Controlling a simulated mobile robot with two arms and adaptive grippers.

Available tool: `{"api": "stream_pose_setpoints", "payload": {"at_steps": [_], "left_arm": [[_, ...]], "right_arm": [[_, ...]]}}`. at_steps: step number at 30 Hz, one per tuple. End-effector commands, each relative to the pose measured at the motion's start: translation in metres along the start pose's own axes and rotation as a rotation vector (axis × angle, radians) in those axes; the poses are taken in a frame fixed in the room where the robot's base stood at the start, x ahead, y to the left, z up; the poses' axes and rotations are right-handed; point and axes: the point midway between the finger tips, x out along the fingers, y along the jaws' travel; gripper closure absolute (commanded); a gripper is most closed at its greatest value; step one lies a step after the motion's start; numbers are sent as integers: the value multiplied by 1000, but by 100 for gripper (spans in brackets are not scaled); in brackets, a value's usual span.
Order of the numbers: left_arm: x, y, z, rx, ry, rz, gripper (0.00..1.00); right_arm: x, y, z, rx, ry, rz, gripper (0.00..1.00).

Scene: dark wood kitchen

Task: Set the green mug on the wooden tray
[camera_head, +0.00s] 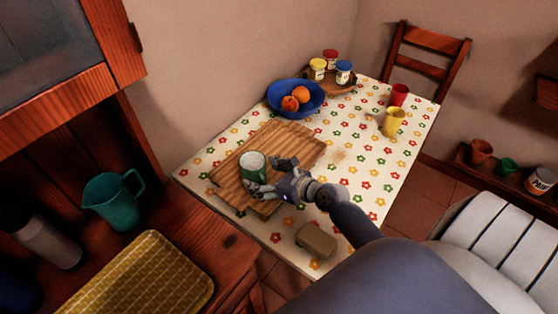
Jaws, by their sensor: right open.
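The green mug (252,168), white inside, stands upright on the wooden tray (285,140), a flat board on the flowered tablecloth. My right gripper (268,176) is right beside the mug, on its right and near side. Its fingers are spread open, one near the front of the mug and one to its right. I cannot tell whether a finger touches the mug. My left gripper is not in view.
A blue bowl (276,98) with fruit stands behind the tray. Several small jars sit on a wooden stand at the back. A brown block (316,241) lies near the front edge.

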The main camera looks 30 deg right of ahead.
Motion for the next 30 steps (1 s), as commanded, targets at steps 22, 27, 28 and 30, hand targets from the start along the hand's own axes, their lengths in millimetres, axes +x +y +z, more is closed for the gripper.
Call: {"api": "stream_pose_setpoints", "payload": {"at_steps": [22,27,28,30], "left_arm": [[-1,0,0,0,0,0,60],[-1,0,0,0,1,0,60],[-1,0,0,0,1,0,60],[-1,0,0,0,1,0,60]], "right_arm": [[-87,0,0,-1,0,0,18],[-87,0,0,-1,0,0,18],[-87,0,0,-1,0,0,18],[-87,0,0,-1,0,0,18]]}}
